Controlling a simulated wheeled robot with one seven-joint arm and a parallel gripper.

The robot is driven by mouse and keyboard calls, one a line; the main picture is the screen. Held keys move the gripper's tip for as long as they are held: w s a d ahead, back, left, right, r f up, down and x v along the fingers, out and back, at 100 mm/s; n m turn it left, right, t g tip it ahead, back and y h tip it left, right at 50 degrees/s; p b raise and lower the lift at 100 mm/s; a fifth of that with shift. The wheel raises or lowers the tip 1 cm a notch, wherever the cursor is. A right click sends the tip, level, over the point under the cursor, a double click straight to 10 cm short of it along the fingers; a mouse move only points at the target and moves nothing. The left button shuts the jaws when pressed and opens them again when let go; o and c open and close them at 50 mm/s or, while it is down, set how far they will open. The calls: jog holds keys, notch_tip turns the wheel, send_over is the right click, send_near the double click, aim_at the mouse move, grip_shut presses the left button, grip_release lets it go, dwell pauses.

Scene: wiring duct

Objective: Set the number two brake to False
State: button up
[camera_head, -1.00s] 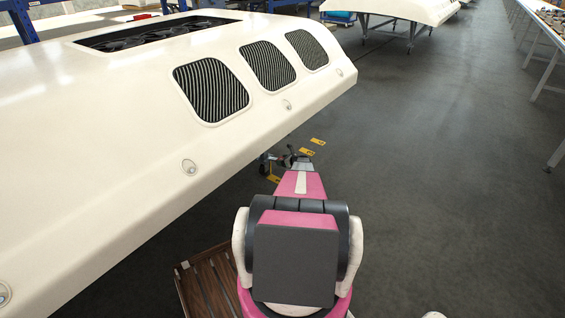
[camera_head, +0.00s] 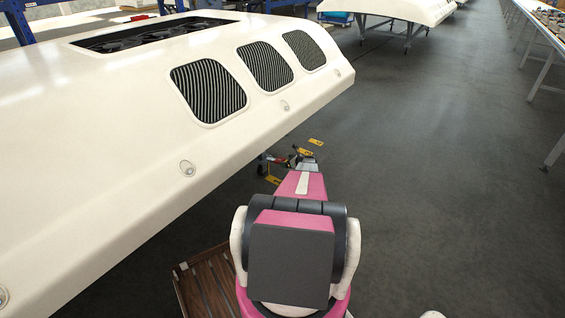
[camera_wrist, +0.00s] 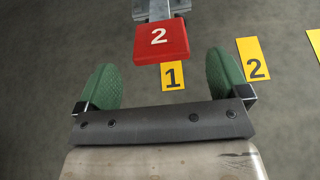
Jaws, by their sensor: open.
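In the wrist view, a red brake pedal (camera_wrist: 161,42) with a white number 2 lies just ahead of my gripper, joined to a grey metal bracket (camera_wrist: 158,9) behind it. My gripper (camera_wrist: 162,78) is open, with its green fingertips spread to either side, nearer the camera than the pedal. The pedal appears centred between the fingers, and nothing is held. In the head view, my arm reaches beside the white shell's lower edge, and its far end is too small to make out clearly.
Yellow floor labels, 1 (camera_wrist: 172,76) and 2 (camera_wrist: 253,59), lie by the pedal. A large white shell with vents (camera_head: 120,110) overhangs the left side. A brown slatted pallet (camera_head: 208,285) sits below it. The grey floor (camera_head: 445,190) to the right is open.

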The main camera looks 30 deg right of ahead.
jog(key=v, duration=0.5)
dwell(0.4)
